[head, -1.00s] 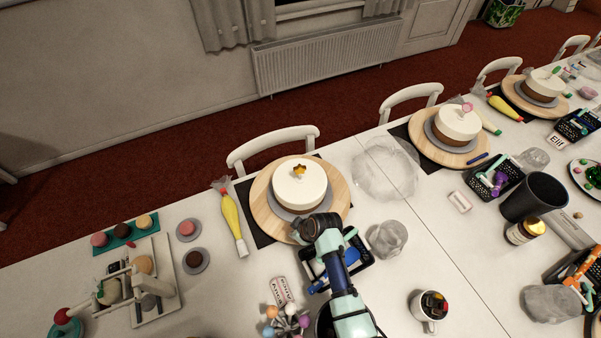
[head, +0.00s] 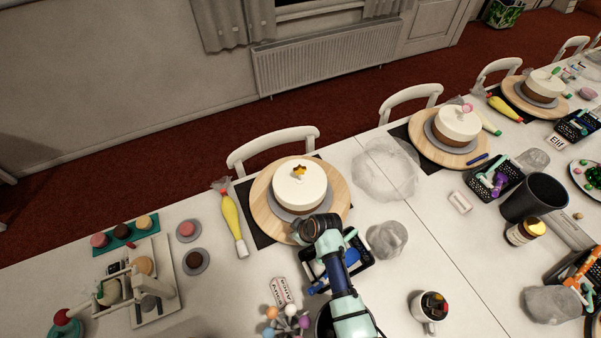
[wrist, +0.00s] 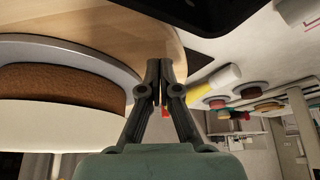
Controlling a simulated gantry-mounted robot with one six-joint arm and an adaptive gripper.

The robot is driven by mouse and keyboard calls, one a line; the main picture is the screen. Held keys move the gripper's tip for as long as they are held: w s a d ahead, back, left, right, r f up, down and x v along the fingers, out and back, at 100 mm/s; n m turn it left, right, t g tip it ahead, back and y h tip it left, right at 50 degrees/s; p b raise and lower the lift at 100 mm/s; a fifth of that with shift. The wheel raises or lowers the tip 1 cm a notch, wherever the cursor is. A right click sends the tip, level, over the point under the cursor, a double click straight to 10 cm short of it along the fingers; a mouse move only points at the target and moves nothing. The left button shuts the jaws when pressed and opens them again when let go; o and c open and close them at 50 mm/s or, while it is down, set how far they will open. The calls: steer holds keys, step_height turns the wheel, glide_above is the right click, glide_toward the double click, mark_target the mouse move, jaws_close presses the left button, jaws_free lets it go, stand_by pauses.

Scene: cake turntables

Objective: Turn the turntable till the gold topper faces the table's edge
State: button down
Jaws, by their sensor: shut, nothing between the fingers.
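The wooden turntable (head: 262,215) nearest my arm bears a grey board (head: 281,208) and a white-topped cake with a brown lower layer (head: 300,188). The small gold topper (head: 299,171) stands on the cake top and looks star-shaped. My gripper (head: 302,236) is at the turntable's near rim, with its fingertips partly hidden by my wrist. In the wrist view, my gripper (wrist: 166,72) is shut and empty, its tips over or against the turntable's edge (wrist: 150,25). The cake (wrist: 60,88) is to the left there; I cannot tell whether the tips touch the wood.
A yellow piping bag (head: 233,222) lies left of the turntable. A mug (head: 429,308) stands nearer. A second turntable (head: 468,157) is at the right.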

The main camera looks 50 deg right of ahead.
steer(key=shift+f+b, duration=0.6)
steer(key=shift+f, duration=0.1)
steer(key=shift+s+d+r+p, duration=0.1)
steer(key=shift+s+d+p, duration=0.25)
steer(key=shift+s, duration=0.1)
steer(key=shift+s+d, duration=0.15)
steer(key=shift+s, duration=0.1)
steer(key=shift+s+d, duration=0.6)
steer(key=shift+s, duration=0.05)
